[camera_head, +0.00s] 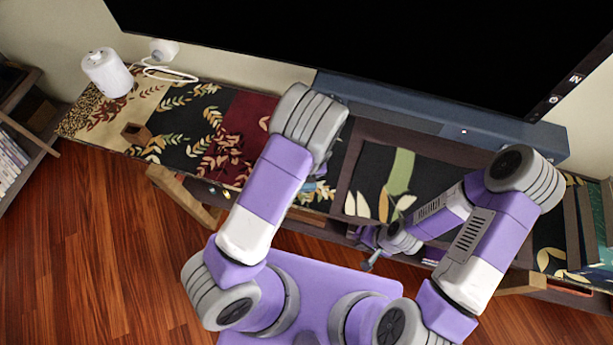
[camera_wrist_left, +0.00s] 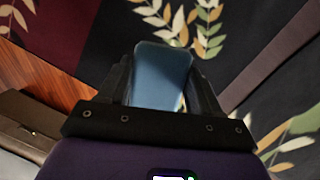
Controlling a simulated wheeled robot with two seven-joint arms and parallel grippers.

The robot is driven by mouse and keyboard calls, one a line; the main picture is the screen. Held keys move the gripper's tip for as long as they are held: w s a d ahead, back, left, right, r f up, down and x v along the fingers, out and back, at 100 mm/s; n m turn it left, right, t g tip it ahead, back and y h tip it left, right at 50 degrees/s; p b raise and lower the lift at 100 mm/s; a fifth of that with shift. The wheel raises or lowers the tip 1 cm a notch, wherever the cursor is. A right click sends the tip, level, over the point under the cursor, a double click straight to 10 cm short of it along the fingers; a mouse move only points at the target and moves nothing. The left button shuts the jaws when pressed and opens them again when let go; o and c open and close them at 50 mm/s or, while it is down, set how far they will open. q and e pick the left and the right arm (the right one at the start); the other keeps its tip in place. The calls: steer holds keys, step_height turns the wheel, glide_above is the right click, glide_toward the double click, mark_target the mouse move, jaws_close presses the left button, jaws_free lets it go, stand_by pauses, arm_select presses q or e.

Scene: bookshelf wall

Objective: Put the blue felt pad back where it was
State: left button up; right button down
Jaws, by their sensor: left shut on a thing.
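The blue felt pad (camera_wrist_left: 162,70) shows in the left wrist view as a flat blue-grey piece with rounded corners. My left gripper (camera_wrist_left: 160,92) is shut on it, one dark finger on each side. The pad's far end sticks out beyond the fingertips, above or against the dark leaf-patterned surface; I cannot tell whether it touches. In the head view my left arm mostly hides the left gripper and pad. My right gripper (camera_head: 372,262) is low at the console's front edge, with no object seen in it. Its fingers are too small to read.
A long console with a leaf-patterned top (camera_head: 180,118) runs under a large black screen (camera_head: 350,50) and a blue-grey bar (camera_head: 430,115). A white canister (camera_head: 106,73) and a small brown box (camera_head: 136,133) stand at the left. A raised dark frame (camera_head: 350,165) lies right of my left arm.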

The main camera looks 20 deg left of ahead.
arm_select(q)
steer(key=shift+x, duration=1.15)
steer(key=shift+s+d, duration=0.15)
steer(key=shift+s, duration=0.05)
steer(key=o, duration=1.4)
steer(key=p+v, duration=0.2)
steer(key=v, duration=1)
